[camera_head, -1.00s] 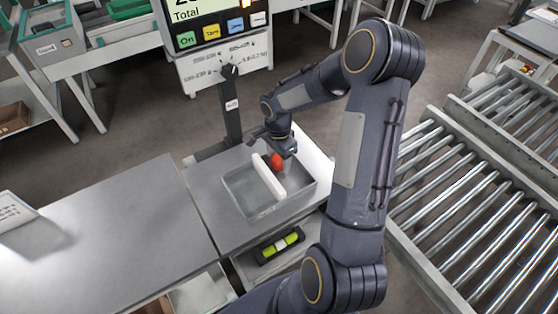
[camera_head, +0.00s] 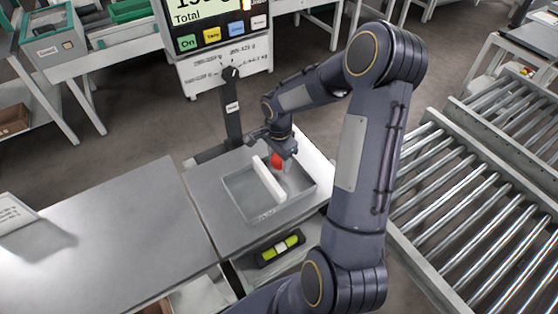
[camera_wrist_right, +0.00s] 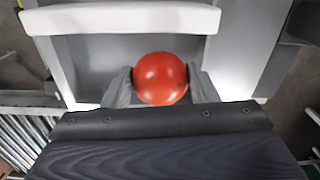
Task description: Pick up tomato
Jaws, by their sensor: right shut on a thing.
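A red tomato (camera_head: 277,160) is between the fingers of my right gripper (camera_head: 279,157), over the right compartment of a grey metal tray (camera_head: 258,216). In the right wrist view the round tomato (camera_wrist_right: 160,79) sits between both grey fingertips (camera_wrist_right: 160,86), which touch its sides. My right gripper is shut on it. A white padded divider (camera_head: 268,180) runs across the tray beside the tomato. The divider also shows in the right wrist view (camera_wrist_right: 120,18). I cannot tell whether the tomato touches the tray floor. My left gripper is not in view.
The tray stands on a scale under a display (camera_head: 212,22). A bare grey table (camera_head: 110,235) lies to the left. Roller conveyors (camera_head: 470,205) run on the right. A yellow-green level (camera_head: 280,248) lies on a shelf below the tray.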

